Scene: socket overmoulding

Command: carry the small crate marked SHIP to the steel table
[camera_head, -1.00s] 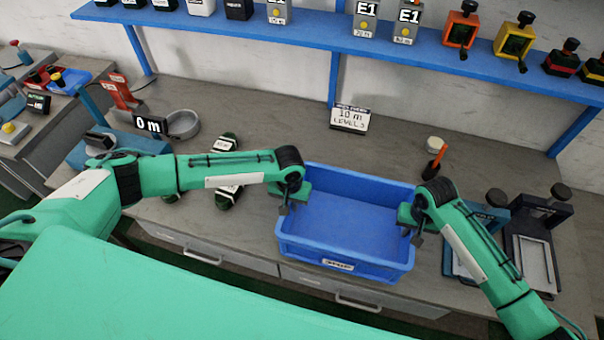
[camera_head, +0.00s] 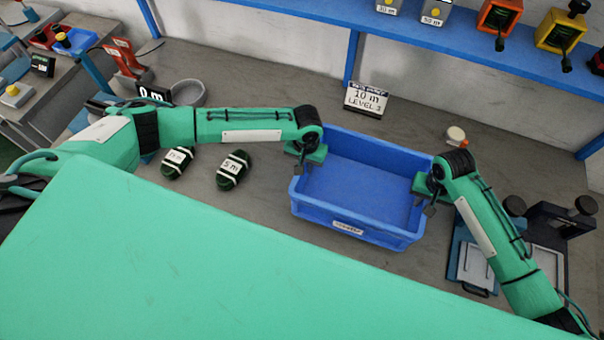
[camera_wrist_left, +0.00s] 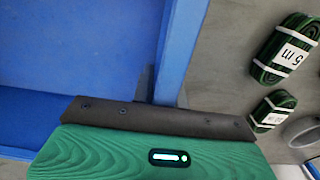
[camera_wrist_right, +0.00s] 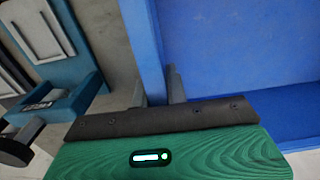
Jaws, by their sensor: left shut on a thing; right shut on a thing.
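A blue crate (camera_head: 358,190), open-topped and empty, is in the middle of the head view, with a small white label on its near wall whose text is too small to read. My left gripper (camera_head: 298,172) is shut on the crate's left wall; the wall also shows between its fingers in the left wrist view (camera_wrist_left: 178,50). My right gripper (camera_head: 428,200) is shut on the right wall, seen again in the right wrist view (camera_wrist_right: 148,50). The crate looks level, over the grey worktop; I cannot tell whether it touches it. The steel table is not identifiable.
Two dark green cable coils (camera_head: 233,170) lie left of the crate. A blue clamp fixture (camera_head: 474,262) is at the right. A blue shelf (camera_head: 430,30) with boxes runs along the back wall.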

